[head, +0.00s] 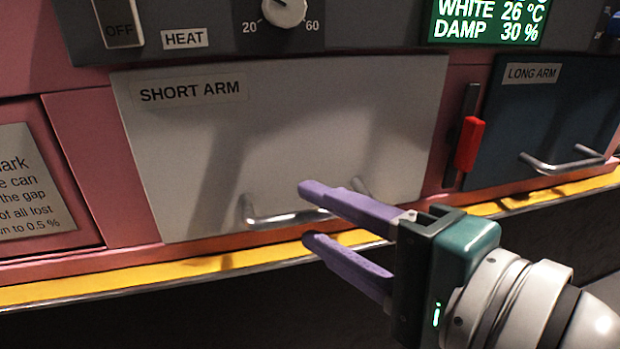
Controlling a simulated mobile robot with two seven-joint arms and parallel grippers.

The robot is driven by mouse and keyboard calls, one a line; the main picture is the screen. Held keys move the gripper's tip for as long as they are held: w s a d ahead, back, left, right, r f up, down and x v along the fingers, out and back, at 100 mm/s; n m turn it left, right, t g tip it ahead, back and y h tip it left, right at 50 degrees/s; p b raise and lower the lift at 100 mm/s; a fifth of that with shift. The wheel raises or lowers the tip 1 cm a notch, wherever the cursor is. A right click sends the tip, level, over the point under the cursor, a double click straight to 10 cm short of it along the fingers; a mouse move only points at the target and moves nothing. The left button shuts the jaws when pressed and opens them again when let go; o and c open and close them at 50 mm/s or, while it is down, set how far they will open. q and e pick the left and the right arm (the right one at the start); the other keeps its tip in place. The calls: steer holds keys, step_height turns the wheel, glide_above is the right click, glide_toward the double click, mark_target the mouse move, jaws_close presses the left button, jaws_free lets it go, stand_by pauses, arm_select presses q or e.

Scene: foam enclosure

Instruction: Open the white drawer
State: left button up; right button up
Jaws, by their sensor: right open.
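The white drawer (290,130), labelled SHORT ARM, fills the middle of the head view and sits flush in the pink panel. Its metal bar handle (285,217) is low on its front. My right gripper (308,215) comes in from the lower right with two purple fingers, open and empty between them. The upper finger overlaps the handle in the picture and hides part of it. The lower finger lies below the handle, in front of the yellow edge. I cannot tell whether a finger touches the handle. My left gripper is not in view.
A dark drawer (550,115) labelled LONG ARM, with its own handle, is at the right. A red slider (468,143) sits between the drawers. A knob (284,10) and switch (118,20) are above. A yellow-striped ledge (150,280) runs below the drawers.

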steer(key=shift+x, duration=1.15)
steer(key=shift+c, duration=0.2)
jaws_close()
stand_by(0.4)
